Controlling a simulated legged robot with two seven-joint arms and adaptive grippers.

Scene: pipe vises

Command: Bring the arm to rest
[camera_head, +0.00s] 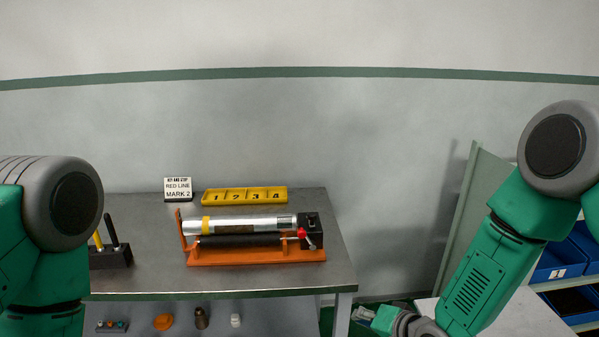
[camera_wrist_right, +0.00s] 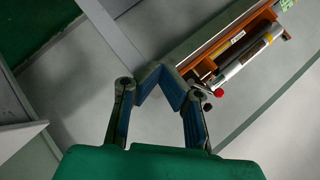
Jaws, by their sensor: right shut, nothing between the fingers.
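My right gripper (camera_wrist_right: 158,76) shows in the right wrist view with its blue-lined fingers drawn together and nothing between them. In the head view my right arm comes down from the right edge, its lower end cut off at the bottom, right of the workbench. My left arm shows only at the left edge; its gripper is out of view. On the bench, an orange pipe vise (camera_head: 256,256) holds a silver pipe (camera_head: 240,225) lying level, with a red-knobbed black block at its right end. The vise also shows in the right wrist view (camera_wrist_right: 206,68), beyond my fingers.
The grey workbench (camera_head: 300,289) carries a yellow tray (camera_head: 245,196) numbered 1 to 4, a "RED LINE MARK 2" sign (camera_head: 178,189) and a black tool holder (camera_head: 112,258). Small parts lie on a lower shelf. Blue bins (camera_head: 556,262) stand on shelving at right.

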